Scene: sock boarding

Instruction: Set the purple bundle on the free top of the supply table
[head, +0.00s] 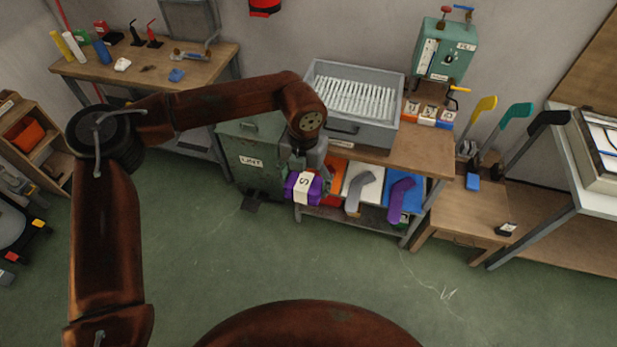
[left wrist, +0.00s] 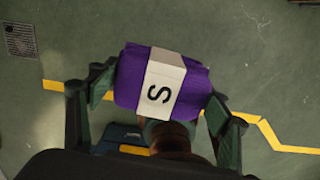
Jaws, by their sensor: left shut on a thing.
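The purple bundle (head: 303,187) has a white band marked S. My left gripper (head: 305,168) is shut on it and holds it in the air in front of the supply table. In the left wrist view the bundle (left wrist: 162,82) sits between the two fingers (left wrist: 160,108), with green floor below it. The table I take for the supply table (head: 428,158) has a wooden top and a lower shelf. A grey bin of white rods stands on its top, with small labelled boxes beside it. My right gripper is in neither view.
A green LINT bin (head: 248,160) stands left of the table. The grey bin (head: 362,133) fills much of the top. A green machine (head: 444,50) stands behind the small boxes (head: 428,112). Bare wood shows at the front right. Grey and purple sock shapes are on the lower shelf.

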